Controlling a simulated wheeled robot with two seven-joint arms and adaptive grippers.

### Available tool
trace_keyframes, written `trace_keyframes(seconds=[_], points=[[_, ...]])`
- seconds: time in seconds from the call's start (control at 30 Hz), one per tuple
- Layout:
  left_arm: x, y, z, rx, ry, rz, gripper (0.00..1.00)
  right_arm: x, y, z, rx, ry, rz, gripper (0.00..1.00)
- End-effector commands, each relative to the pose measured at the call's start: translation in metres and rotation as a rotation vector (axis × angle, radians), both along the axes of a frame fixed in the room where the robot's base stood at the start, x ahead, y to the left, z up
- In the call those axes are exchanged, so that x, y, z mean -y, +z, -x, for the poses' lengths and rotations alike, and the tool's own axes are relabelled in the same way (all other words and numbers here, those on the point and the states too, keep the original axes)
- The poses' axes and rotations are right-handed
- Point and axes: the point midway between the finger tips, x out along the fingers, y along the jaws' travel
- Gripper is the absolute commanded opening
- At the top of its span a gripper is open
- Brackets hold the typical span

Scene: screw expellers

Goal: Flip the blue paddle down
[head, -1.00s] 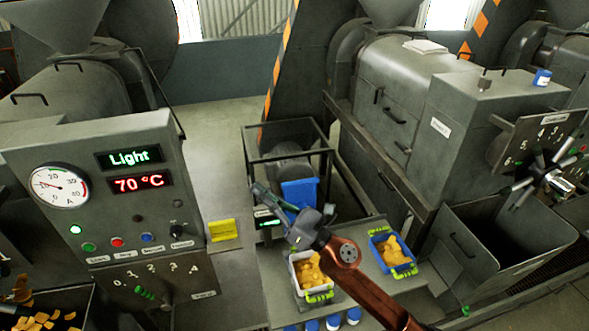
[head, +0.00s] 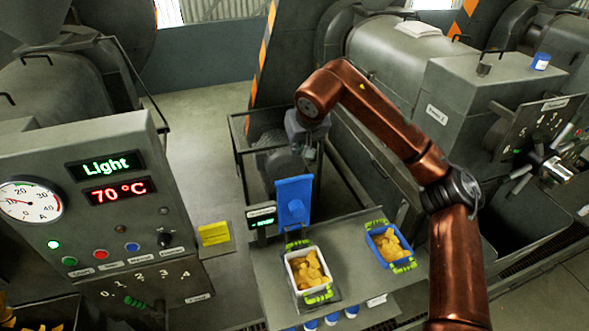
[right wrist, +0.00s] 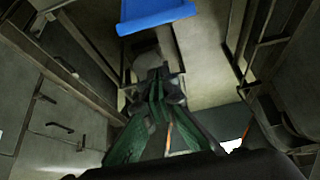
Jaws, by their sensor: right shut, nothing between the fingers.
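The blue paddle (head: 294,200) stands upright at the back edge of the grey bench, in the middle of the head view. Its blue edge also shows at the top of the right wrist view (right wrist: 155,17). My right gripper (head: 309,152) points down just behind and above the paddle's top, partly hidden in shadow. In the right wrist view its green-grey fingers (right wrist: 158,88) are closed together with nothing between them. I cannot tell whether they touch the paddle. My left gripper is in neither view.
A small scale display (head: 262,218) stands left of the paddle. A white bin (head: 291,268) and a blue bin (head: 373,243), both holding yellow-orange pieces, sit on the bench (head: 345,275). A dark frame (head: 238,150) surrounds the space behind the paddle. A control panel (head: 85,215) is at left.

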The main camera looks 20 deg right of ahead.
Motion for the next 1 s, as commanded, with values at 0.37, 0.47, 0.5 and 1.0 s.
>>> trace_keyframes(seconds=[0.37,0.47,0.5,1.0], points=[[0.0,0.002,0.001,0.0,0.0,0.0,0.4,-0.008,-0.009,-0.006,-0.002,0.01,-0.006,0.0],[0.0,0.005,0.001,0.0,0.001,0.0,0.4,-0.008,-0.022,-0.012,-0.005,0.009,-0.005,0.0],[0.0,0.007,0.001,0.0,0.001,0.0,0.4,-0.008,-0.028,-0.016,-0.006,0.009,-0.006,0.0],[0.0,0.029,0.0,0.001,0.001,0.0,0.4,-0.006,-0.091,-0.03,0.0,0.009,-0.005,0.0]])
